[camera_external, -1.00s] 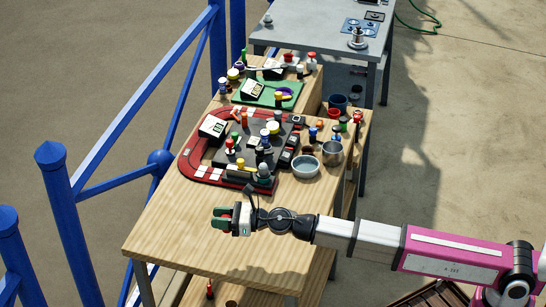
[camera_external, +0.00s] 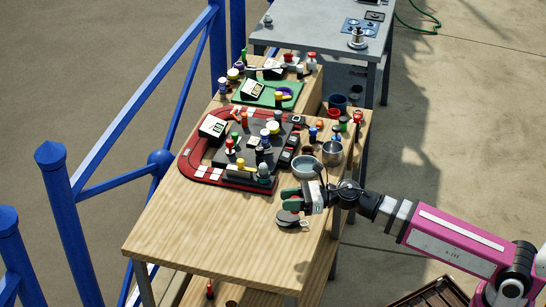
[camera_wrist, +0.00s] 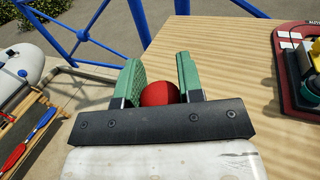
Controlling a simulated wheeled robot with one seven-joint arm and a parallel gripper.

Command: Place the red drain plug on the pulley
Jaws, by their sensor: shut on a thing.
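My gripper (camera_external: 290,199) has green finger pads and is over the right side of the wooden table. In the wrist view, the red drain plug (camera_wrist: 159,93) shows as a rounded red shape between the two green fingers, and my gripper (camera_wrist: 159,68) is shut on it. The lower part of the plug is hidden behind the dark gripper bar. A dark round piece with a grey part, which looks like the pulley (camera_external: 289,218), lies on the table just below the fingers in the external view. I cannot tell whether the plug touches it.
A red track-shaped tray (camera_external: 196,172) with many small items stands behind my gripper. A grey bowl (camera_external: 306,167) and a metal cup (camera_external: 332,153) are near the table's right edge. The front left of the wooden table (camera_external: 200,235) is bare. Blue railings (camera_external: 75,220) run along the left.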

